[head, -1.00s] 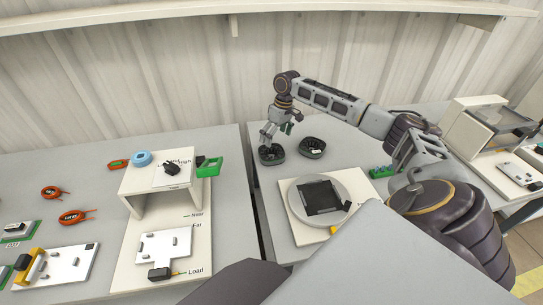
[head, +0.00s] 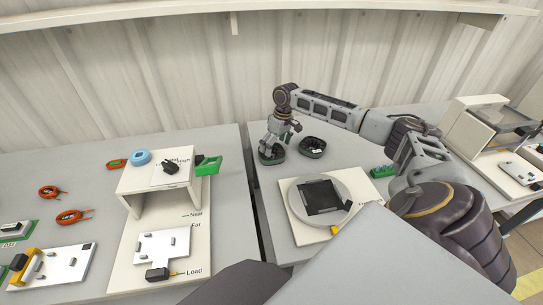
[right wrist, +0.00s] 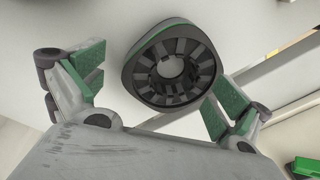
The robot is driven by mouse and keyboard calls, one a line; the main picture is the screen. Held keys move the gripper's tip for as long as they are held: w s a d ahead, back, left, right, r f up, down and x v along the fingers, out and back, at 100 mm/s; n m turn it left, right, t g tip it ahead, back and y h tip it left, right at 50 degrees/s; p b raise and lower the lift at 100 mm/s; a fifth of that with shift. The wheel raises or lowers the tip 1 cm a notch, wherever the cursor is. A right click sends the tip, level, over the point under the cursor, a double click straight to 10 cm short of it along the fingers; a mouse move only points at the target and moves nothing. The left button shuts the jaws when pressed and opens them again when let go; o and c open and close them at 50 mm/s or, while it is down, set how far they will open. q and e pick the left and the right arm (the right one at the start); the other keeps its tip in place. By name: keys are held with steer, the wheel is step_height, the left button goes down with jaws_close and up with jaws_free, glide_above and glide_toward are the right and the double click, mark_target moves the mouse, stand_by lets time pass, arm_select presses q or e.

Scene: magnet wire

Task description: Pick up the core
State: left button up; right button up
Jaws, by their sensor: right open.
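Two dark, rounded cores with green edges lie on the right table. My right gripper (head: 272,148) points down at the left core (head: 266,160) and partly covers it. The other core (head: 313,152) lies just to the right. In the right wrist view one core (right wrist: 150,85) shows as a slotted dark ring with a round central hole. There my right gripper (right wrist: 158,82) is open, with one green-padded finger on each side of this core. My left gripper is out of view.
A round grey turntable (head: 338,218) with a dark square piece (head: 322,197) stands in front of the cores. A green block (head: 381,171) lies to its right. A gap separates this table from the left one, which holds a white stand (head: 137,190).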

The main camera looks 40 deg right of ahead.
steer(key=shift+f, duration=0.3)
